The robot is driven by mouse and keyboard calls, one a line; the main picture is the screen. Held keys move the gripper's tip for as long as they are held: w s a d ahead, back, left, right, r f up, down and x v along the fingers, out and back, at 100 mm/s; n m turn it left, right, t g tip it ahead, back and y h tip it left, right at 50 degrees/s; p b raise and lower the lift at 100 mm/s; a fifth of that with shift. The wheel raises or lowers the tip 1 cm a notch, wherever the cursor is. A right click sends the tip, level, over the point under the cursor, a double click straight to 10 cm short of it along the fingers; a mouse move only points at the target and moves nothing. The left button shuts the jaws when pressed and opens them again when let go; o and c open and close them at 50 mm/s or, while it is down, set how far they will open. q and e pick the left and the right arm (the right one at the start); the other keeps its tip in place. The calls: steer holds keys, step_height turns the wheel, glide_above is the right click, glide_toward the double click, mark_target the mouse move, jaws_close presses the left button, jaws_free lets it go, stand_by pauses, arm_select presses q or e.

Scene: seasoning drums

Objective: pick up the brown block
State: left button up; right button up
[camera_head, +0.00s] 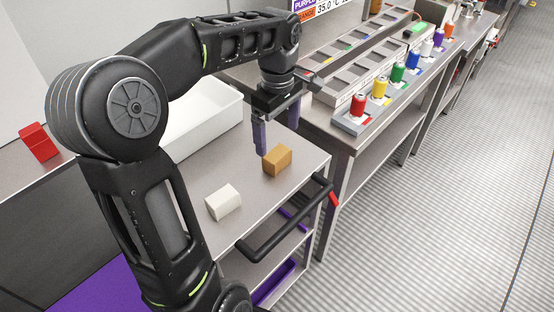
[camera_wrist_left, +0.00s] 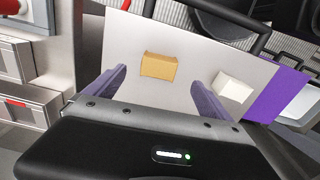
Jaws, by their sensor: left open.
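The brown block (camera_head: 277,160) lies on the grey metal table (camera_head: 300,185) near its right edge. It also shows in the left wrist view (camera_wrist_left: 159,66), beyond the fingertips and between their lines. My left gripper (camera_head: 277,135) is open and empty, pointing down just above and behind the brown block in the head view. Its two purple fingers show apart in the left wrist view (camera_wrist_left: 160,88). A white block (camera_head: 223,202) lies on the same table, nearer the camera, and shows right of the brown block in the wrist view (camera_wrist_left: 234,89). My right gripper is not in view.
A white bin (camera_head: 203,128) stands on the table behind my left arm. A dark handle bar (camera_head: 285,222) runs along the table's front edge. A red block (camera_head: 39,142) is at far left. A bench with several coloured drums (camera_head: 358,106) stands at right.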

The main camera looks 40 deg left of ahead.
mark_target(277, 153)
arm_select(q)
steer(key=shift+f, duration=1.3)
steer(key=shift+f, duration=0.1)
step_height(277, 153, down, 5)
steer(key=shift+w+a+f+p, duration=0.1)
steer(key=shift+a+p, duration=0.05)
steer(key=shift+p, duration=0.25)
steer(key=shift+c, duration=0.4)
steer(key=c, duration=1.3)
steer(key=shift+c, duration=0.2)
step_height(277, 153, up, 10)
steer(key=shift+r, duration=0.1)
